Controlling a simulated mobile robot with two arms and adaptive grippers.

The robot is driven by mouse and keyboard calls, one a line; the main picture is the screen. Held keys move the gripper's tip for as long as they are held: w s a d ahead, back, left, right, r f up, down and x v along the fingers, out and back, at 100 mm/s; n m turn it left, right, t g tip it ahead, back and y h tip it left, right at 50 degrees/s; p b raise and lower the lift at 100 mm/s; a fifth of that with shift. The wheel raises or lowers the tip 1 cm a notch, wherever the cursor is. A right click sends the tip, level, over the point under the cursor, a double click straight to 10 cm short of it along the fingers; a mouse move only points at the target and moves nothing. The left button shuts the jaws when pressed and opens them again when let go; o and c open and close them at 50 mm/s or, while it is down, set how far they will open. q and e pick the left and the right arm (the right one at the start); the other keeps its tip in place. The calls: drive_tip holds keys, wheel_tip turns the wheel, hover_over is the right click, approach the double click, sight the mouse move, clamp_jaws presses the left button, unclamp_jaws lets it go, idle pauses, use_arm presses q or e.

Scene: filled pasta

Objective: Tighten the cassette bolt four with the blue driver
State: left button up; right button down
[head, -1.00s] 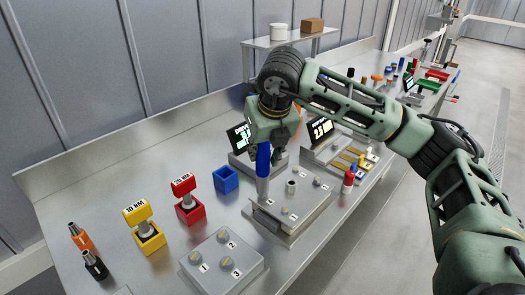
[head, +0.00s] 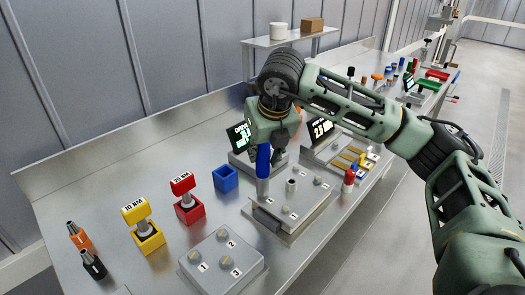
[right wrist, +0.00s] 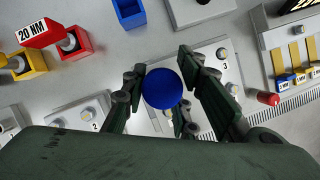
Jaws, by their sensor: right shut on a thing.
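My right gripper (head: 268,147) points down over the cassette plate and is shut on the blue driver (head: 263,160). The driver is upright, its grey lower part over the back left of the cassette (head: 291,221), a raised metal plate with several bolts and a central post. In the right wrist view the round blue top of the driver (right wrist: 163,88) sits between the fingers and hides the bolt under it. I cannot tell whether the tip touches a bolt, or that bolt's number. The blue holder (head: 225,179) behind left is empty. My left gripper is out of view.
A grey block (head: 213,282) with bolts 1 to 3 stands front left. The yellow 10 NM driver (head: 136,211) and red 20 NM driver (head: 182,184) stand in holders. Two displays (head: 321,128) stand behind the cassette; a red-capped piece (head: 349,177) stands to its right.

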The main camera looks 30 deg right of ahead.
drive_tip(key=shift+f+b, duration=0.3)
drive_tip(key=shift+f, duration=0.05)
idle(0.4)
drive_tip(key=shift+b, duration=0.4)
idle(0.9)
drive_tip(key=shift+r, duration=0.1)
